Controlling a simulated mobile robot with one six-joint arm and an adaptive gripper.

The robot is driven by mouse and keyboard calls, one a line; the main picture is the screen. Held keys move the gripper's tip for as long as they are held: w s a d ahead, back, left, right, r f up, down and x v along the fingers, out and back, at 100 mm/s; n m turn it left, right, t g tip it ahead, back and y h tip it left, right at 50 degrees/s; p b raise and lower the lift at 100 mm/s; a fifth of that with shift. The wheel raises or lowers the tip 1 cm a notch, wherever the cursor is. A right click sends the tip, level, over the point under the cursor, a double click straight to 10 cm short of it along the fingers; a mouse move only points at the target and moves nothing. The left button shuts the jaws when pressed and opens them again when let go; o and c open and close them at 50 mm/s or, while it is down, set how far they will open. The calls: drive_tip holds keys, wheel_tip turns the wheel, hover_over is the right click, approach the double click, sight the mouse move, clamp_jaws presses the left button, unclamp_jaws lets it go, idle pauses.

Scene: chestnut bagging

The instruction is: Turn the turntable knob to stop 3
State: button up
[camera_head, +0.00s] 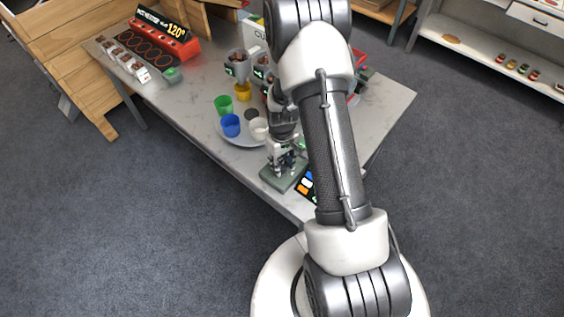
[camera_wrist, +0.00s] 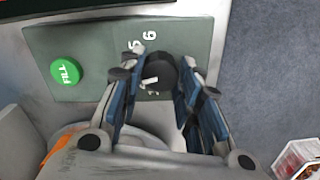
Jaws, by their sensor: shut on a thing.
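The black turntable knob (camera_wrist: 158,72) stands on a grey-green panel (camera_wrist: 90,35), with printed digits 5 and 6 beside it in the wrist view. A white mark shows on the knob, but I cannot tell which stop it points to. My gripper (camera_wrist: 160,76) is shut on the knob, with a blue-padded finger on each side. In the head view, my gripper (camera_head: 287,160) is low over the panel (camera_head: 284,178) at the table's front edge. The round turntable (camera_head: 232,138) carries green (camera_head: 223,105), blue (camera_head: 231,125) and white (camera_head: 259,128) cups.
A green FILL button (camera_wrist: 65,72) is left of the knob. A yellow cup (camera_head: 243,91) sits under clear hoppers (camera_head: 238,66) behind the turntable. A red roaster (camera_head: 165,38) reading 120° is at the back left. My arm hides the table's right part.

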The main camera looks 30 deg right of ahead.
sight(282, 165)
drive_tip(key=o, duration=1.1)
wheel_tip(282, 165, up, 12)
drive_tip(key=shift+r, duration=0.1)
idle(0.6)
